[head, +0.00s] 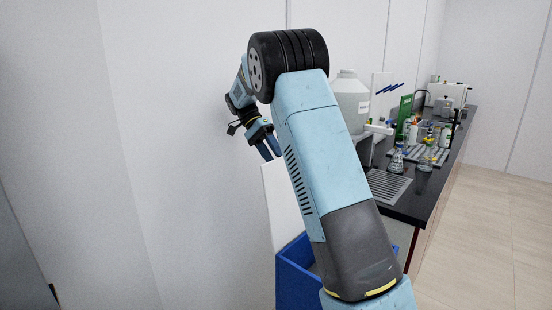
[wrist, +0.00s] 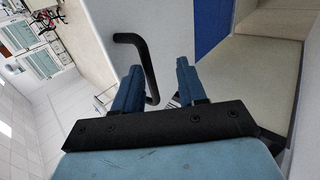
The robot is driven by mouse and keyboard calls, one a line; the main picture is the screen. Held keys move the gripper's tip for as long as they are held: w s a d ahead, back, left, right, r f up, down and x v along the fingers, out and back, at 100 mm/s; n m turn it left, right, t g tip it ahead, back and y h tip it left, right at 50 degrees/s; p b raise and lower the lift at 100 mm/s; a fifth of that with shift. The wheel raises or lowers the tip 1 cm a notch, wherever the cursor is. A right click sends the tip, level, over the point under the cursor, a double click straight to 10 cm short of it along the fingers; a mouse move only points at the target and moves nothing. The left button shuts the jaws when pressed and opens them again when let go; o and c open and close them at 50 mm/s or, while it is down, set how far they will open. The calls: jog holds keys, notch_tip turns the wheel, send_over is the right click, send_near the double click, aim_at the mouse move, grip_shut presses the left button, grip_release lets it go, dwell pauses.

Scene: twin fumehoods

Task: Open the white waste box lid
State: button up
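In the head view a flat white panel (head: 282,200) stands upright behind my arm, above a blue box (head: 292,285). I cannot tell whether this panel is the white waste box lid, as my arm hides much of it. My gripper (head: 268,146) is just above the panel's upper edge, pointing down. In the wrist view my gripper (wrist: 160,88) is open, its two blue fingers apart. A black bent handle (wrist: 136,38) shows beyond the fingertips, its end passing beside the left finger. Contact cannot be told. A pale surface (wrist: 158,22) and a blue surface (wrist: 212,22) lie beyond.
A dark bench (head: 425,195) runs back on the right with a large white jug (head: 350,102), a grey rack (head: 388,185), flasks (head: 396,160) and a green rack (head: 404,115). A white wall (head: 170,130) is close on the left. Floor (head: 490,235) at right is clear.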

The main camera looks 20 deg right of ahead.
jog(key=s+r, duration=1.1)
jog(key=s, duration=0.3)
jog(key=shift+s+d, duration=0.1)
jog(key=shift+s, duration=0.05)
jog(key=s+f+n+t+y, duration=0.2)
jog(key=s+n+t, duration=0.3)
jog(key=s, duration=0.6)
jog(key=s+a+f+n+t+y, duration=0.1)
jog(key=s+f+n+t+y, duration=0.1)
jog(key=s+f+n+t, duration=0.3)
jog(key=s+n+t, duration=0.1)
jog(key=s+t, duration=0.2)
jog(key=s, duration=0.3)
jog(key=shift+s+f+n, duration=0.15)
jog(key=shift+n, duration=0.15)
